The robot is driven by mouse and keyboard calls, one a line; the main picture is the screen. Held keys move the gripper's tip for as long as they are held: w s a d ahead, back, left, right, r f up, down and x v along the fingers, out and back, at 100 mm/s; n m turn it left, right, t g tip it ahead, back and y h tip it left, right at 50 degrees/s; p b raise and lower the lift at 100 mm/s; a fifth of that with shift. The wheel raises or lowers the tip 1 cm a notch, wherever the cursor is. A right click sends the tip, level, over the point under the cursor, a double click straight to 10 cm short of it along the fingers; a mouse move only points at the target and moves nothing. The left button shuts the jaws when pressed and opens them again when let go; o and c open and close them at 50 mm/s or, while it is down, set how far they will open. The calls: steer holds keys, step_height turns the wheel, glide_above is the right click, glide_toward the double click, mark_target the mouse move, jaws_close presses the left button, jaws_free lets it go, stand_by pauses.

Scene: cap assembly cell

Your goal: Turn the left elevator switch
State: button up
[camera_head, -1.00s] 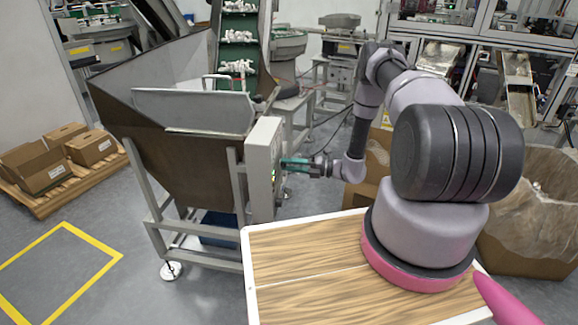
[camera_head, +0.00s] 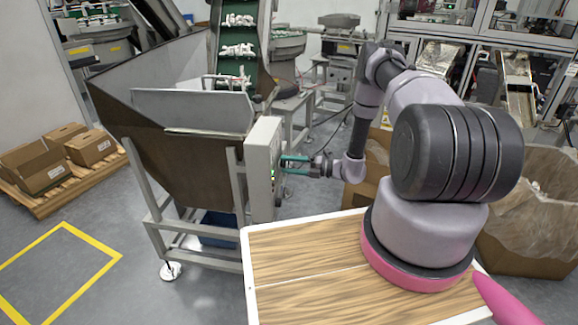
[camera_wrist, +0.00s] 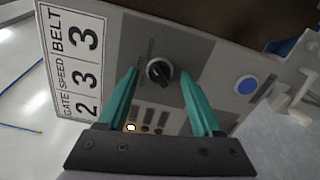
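The control box (camera_head: 262,150) stands on the side of the hopper in the head view. In the wrist view its panel shows a black rotary switch (camera_wrist: 159,71) and a blue round button (camera_wrist: 246,84). My gripper (camera_wrist: 163,84) is open, with its two teal fingers on either side of the switch in the picture; whether they touch it I cannot tell. In the head view my gripper (camera_head: 283,165) is at the right face of the box. A lit indicator (camera_wrist: 130,127) shows beside the left finger.
A label (camera_wrist: 78,58) reads GATE SPEED BELT and 2 3 3. The hopper (camera_head: 190,150) and a green conveyor (camera_head: 235,65) carrying white parts are behind the box. Cardboard boxes (camera_head: 40,165) sit on a pallet at left. The floor inside the yellow marking (camera_head: 50,275) is clear.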

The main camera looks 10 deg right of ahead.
steer(key=shift+d, duration=0.1)
steer(key=v, duration=1)
steer(key=shift+s+d, duration=0.15)
steer(key=shift+d, duration=0.1)
